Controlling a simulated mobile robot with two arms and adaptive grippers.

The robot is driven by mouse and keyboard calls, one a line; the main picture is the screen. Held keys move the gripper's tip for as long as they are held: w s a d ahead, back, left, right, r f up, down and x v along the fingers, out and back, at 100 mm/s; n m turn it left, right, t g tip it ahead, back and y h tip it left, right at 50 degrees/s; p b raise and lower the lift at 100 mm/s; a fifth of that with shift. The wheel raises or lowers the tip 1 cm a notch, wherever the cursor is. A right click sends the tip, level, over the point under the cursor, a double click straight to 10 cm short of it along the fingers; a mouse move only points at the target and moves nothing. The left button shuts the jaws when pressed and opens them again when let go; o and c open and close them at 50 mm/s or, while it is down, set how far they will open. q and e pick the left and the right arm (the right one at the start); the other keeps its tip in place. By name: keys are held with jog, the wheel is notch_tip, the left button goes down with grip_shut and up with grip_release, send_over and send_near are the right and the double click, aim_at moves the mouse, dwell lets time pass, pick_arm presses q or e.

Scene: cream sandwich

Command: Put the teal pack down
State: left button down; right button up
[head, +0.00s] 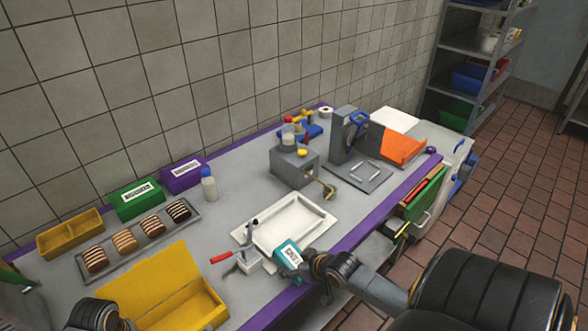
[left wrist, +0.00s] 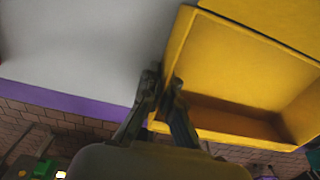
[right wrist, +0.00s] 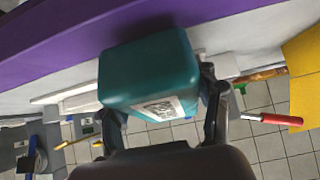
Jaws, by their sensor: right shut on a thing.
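The teal pack (head: 288,254), with a white printed label, is held in my right gripper (head: 304,260) near the front edge of the counter. In the right wrist view the teal pack (right wrist: 150,72) sits between the two fingers of my right gripper (right wrist: 160,100), which is shut on it. In the head view it overlaps the near corner of the white tray (head: 243,238); whether it touches anything below is unclear. My left gripper (left wrist: 163,88) has its fingertips close together at the yellow box's wall (left wrist: 178,50); whether they grip it is unclear.
The yellow box (head: 205,313) stands open at the front left. A red-handled tool (head: 222,258) is just left of the pack. Grey machines (head: 294,166) are to the right.

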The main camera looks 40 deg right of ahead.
aim_at(294, 257)
notch_tip(294, 257, up, 9)
jog(key=shift+r, duration=0.15)
dwell(0.8)
notch_tip(294, 257, down, 10)
jog(key=shift+r, duration=0.2)
jog(key=shift+f, duration=0.1)
dwell(0.3)
jog(key=o, duration=1.3)
jog(key=shift+f, duration=0.1)
jog(key=v, duration=1.2)
jog(key=shift+r, duration=0.2)
